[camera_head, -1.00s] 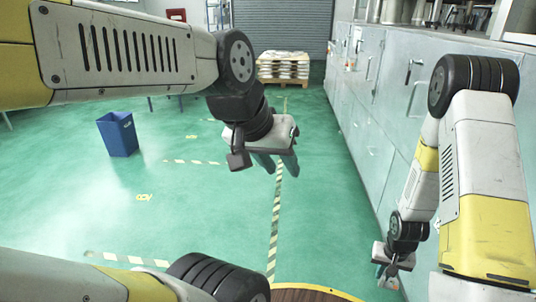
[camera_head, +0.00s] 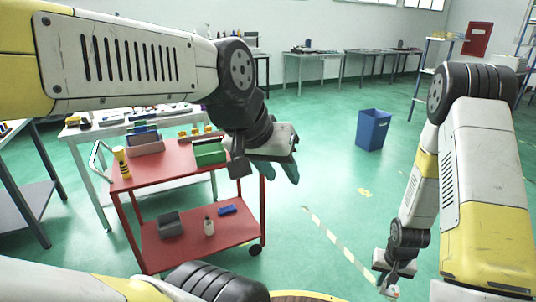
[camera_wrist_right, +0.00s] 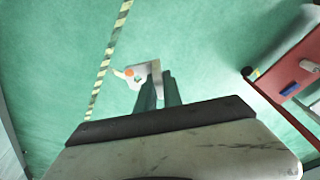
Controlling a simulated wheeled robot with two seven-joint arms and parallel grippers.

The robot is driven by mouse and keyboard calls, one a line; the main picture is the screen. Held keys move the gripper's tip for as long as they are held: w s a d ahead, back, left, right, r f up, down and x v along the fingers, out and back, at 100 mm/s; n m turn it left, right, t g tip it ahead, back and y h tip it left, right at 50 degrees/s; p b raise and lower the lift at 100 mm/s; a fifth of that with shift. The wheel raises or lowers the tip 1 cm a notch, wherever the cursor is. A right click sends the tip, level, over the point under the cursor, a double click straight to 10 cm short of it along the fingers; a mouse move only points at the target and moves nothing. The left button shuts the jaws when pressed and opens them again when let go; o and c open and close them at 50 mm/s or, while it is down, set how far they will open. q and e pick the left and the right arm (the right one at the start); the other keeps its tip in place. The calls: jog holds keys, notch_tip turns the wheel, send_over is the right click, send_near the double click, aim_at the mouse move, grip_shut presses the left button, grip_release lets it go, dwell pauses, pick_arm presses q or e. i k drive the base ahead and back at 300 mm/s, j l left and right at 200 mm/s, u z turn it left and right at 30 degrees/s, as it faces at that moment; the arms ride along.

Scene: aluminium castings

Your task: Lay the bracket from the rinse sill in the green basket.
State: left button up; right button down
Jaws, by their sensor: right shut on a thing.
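The bracket (camera_wrist_right: 143,74), a pale grey plate with an orange spot, sits between the fingertips of my right gripper (camera_wrist_right: 158,84) in the right wrist view. That gripper (camera_head: 391,285) is shut on it and held low over the floor in the head view, where only a small pale part of the bracket (camera_head: 392,292) shows. The green basket (camera_head: 210,154) stands on the upper shelf of a red cart, left of centre and well away from my right gripper. My left gripper (camera_head: 287,168) hangs just right of the basket in the picture; its finger gap is unclear.
The red cart (camera_head: 174,172) also carries a grey bin (camera_head: 146,145) and a yellow bottle (camera_head: 121,162) on top. Its lower shelf holds a dark bin, a white bottle and a blue item. A blue waste bin (camera_head: 373,130) stands beyond. Floor between cart and right arm is clear.

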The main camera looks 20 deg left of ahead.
aim_at(212, 161)
jog(key=j+u, duration=0.35)
jog(key=i+j+u, duration=0.15)
jog(key=j+u, duration=0.15)
jog(key=i+j+u, duration=0.15)
jog(key=j+u, duration=0.2)
jog(key=i+j+u, duration=0.15)
jog(key=u, duration=0.2)
jog(key=j, duration=0.1)
